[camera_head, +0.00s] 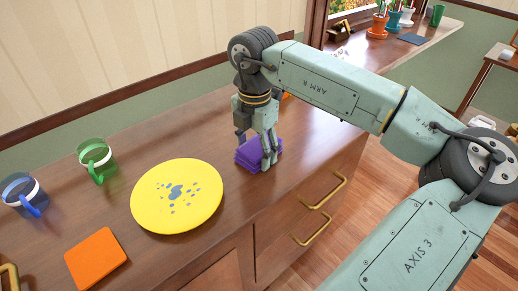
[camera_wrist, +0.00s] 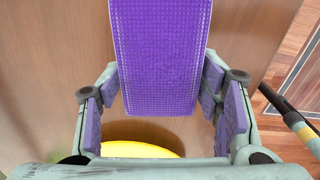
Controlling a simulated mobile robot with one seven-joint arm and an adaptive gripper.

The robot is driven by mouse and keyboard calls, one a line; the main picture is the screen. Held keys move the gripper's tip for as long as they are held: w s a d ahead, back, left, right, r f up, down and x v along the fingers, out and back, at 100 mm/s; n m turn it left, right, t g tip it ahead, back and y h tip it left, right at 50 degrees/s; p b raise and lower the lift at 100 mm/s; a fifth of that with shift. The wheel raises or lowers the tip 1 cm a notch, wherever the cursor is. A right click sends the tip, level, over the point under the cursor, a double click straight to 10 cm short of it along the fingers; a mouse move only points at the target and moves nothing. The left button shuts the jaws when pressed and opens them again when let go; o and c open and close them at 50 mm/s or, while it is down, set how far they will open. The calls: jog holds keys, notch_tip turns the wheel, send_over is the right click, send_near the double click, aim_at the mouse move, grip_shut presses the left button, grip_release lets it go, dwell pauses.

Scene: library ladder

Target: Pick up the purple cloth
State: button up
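The purple cloth (camera_head: 258,152) is a folded, thick-looking piece on the brown wooden cabinet top, near its front edge. My gripper (camera_head: 256,137) points down at it from above, with its fingers at the cloth and partly covering it. In the wrist view the cloth (camera_wrist: 160,55) fills the upper middle, running between the fingertips of my gripper (camera_wrist: 160,85). The fingers stand wide apart, one on each side of the cloth, close to its side edges. Whether the pads touch it cannot be told. The cloth's far end is cut off by the wrist view's top edge.
A yellow round mat (camera_head: 178,197) lies left of the cloth. An orange square (camera_head: 95,259), a green mug (camera_head: 97,160) and a blue mug (camera_head: 22,196) are farther left. Drawer handles (camera_head: 322,190) stick out from the cabinet front. The wall runs behind.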

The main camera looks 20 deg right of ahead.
aim_at(255, 147)
jog(key=c, duration=0.8)
jog(key=shift+r, duration=0.1)
notch_tip(255, 147, up, 10)
jog(key=shift+f+b, duration=0.1)
jog(key=shift+b, duration=0.6)
